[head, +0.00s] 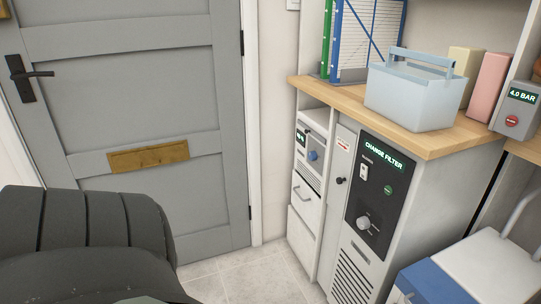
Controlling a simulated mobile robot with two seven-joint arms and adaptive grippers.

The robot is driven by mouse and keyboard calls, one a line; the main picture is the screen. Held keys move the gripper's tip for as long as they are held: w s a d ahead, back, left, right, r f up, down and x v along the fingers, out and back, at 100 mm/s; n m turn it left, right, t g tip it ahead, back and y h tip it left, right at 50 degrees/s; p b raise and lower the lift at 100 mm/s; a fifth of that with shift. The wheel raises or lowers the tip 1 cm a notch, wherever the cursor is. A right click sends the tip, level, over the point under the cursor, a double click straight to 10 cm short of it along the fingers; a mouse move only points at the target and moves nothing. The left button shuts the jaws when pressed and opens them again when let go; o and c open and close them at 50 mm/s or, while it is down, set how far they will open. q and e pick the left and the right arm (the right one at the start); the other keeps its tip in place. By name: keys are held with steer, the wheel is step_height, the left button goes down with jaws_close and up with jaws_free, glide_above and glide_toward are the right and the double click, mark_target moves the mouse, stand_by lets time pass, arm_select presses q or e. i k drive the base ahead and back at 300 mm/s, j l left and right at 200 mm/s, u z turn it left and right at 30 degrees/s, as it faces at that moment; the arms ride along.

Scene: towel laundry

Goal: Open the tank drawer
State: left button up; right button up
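A narrow white column of compartments stands at the left end of the wooden counter. A white drawer front with a bar handle (302,193) sits in it and looks shut. I cannot tell for sure that this is the tank drawer, as I read no such label. Above it is a small unit with a lit display and a blue knob (313,155). A plain white front (301,236) lies below the drawer. Neither gripper is in view. Only a dark, rounded part of my own body fills the lower left.
The machine's black panel (379,195) reads "CHANGE FILTER" and has a knob. A blue basket (415,95) stands on the counter (440,141). A grey door (140,110) is shut at left. A blue-and-white box (478,272) is at lower right. Tiled floor (245,275) before the column is clear.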

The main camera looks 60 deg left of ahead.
mark_target(317, 198)
steer(key=u, duration=1.45)
steer(key=j+z, duration=0.15)
steer(key=j, duration=0.4)
steer(key=k+j+z, duration=0.15)
steer(key=j, duration=0.4)
